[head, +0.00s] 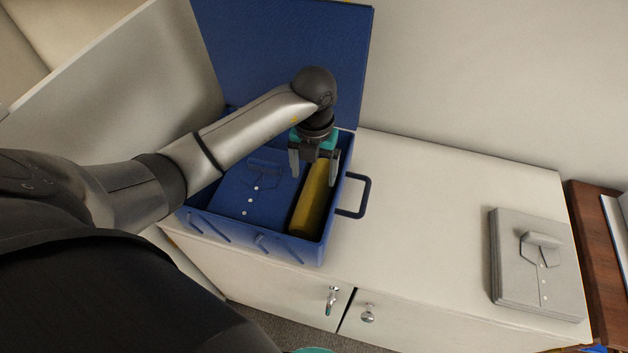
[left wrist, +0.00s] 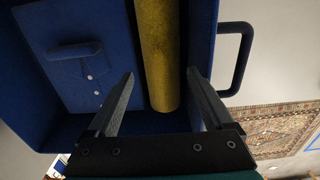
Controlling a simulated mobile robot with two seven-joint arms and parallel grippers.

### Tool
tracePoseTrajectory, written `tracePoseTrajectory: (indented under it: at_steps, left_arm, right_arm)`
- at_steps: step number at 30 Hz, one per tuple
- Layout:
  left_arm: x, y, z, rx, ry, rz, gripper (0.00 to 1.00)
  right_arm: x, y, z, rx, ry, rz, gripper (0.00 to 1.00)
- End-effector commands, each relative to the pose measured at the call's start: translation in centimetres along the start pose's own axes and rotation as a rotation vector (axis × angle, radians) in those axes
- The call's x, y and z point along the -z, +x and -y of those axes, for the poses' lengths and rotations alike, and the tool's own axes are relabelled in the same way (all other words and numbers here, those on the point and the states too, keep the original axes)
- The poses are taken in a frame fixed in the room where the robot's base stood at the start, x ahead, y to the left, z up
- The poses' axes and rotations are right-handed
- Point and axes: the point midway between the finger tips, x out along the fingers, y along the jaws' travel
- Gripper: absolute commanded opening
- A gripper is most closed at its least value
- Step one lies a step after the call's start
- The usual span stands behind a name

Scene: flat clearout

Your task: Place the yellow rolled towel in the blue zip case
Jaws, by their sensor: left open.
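The yellow rolled towel (head: 313,200) lies in the right side of the open blue zip case (head: 316,246), lengthwise along the wall by the handle. It also shows in the left wrist view (left wrist: 158,50). My left gripper (head: 314,170) is over the case at the towel's far end. Its two fingers (left wrist: 160,100) are apart, one on each side of the towel in the left wrist view, with gaps between them and the towel.
A folded blue shirt (head: 245,188) lies in the case beside the towel. The case's lid (head: 285,50) stands open at the back. A folded grey shirt stack (head: 520,275) is at the right on the white cabinet top (head: 430,200), which is clear between them.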

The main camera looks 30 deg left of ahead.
Motion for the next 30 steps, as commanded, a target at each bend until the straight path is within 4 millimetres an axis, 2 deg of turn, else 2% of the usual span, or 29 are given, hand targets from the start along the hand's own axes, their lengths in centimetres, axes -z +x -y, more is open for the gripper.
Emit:
tracePoseTrajectory:
  at_steps: [1,6,12,30]
  left_arm:
    - [-0.2,-1.4,0.0,0.000,0.002,0.006,0.86]
    - [-0.1,-4.8,0.0,0.001,0.001,0.004,0.86]
    - [-0.1,-6.8,0.1,0.002,0.001,0.002,0.86]
    - [0.0,-7.2,0.1,0.002,0.000,0.000,0.86]
  right_arm:
    - [0.0,-0.2,0.0,0.000,0.000,0.000,0.50]
    - [0.0,-0.5,0.0,0.000,0.000,0.000,0.50]
    - [0.1,-0.6,0.0,0.000,0.000,0.000,0.50]
    - [0.1,-0.7,0.0,0.001,0.000,0.000,0.50]
